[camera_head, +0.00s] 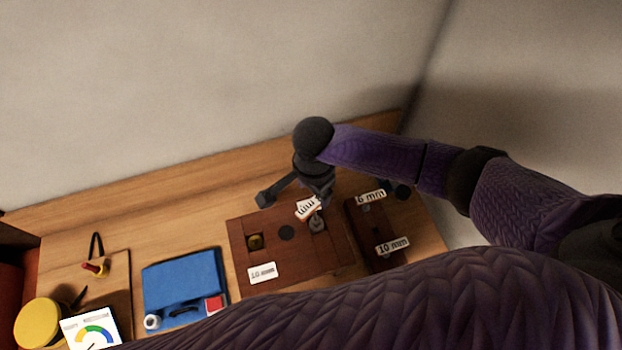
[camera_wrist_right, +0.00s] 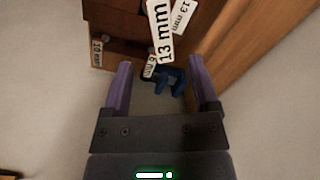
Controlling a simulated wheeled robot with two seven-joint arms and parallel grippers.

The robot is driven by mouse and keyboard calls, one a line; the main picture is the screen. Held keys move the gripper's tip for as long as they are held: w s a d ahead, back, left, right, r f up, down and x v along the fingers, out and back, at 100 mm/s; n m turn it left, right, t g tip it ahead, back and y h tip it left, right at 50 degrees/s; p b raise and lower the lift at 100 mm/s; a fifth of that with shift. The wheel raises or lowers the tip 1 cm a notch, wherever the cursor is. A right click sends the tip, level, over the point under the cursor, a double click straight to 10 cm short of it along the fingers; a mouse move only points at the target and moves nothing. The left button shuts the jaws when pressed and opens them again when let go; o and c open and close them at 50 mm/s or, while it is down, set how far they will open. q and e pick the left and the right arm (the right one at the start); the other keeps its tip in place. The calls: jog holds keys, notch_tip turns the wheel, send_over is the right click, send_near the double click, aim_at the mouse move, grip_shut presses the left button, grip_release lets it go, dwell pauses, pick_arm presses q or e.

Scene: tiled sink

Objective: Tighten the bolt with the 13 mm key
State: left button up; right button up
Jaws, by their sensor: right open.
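My right gripper (camera_head: 292,192) is open above the back of a brown board (camera_head: 240,262), its fingers spread. In the head view a tilted white tag (camera_head: 307,208) is beside the right finger, partly hidden. A grey metal piece (camera_head: 318,223) stands just below it on the board; I cannot tell whether it is key or bolt. My left gripper is out of view.
The board also carries a brass-coloured piece (camera_head: 255,241) and a 10 mm tag (camera_head: 262,272). A dark holder (camera_head: 360,232) on the right has 6 mm (camera_head: 370,197) and 10 mm (camera_head: 392,246) tags. A blue case (camera_head: 180,275) lies left. My purple arm covers the front.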

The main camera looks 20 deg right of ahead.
aim_at(313, 204)
notch_tip(313, 204, down, 5)
jog(key=b, duration=0.5)
jog(key=shift+w+f, duration=0.1)
jog(key=shift+f, duration=0.05)
notch_tip(313, 204, down, 2)
jog(key=shift+f+b, duration=0.1)
jog(key=shift+b, duration=0.35)
jog(key=shift+f, duration=0.35)
grip_shut()
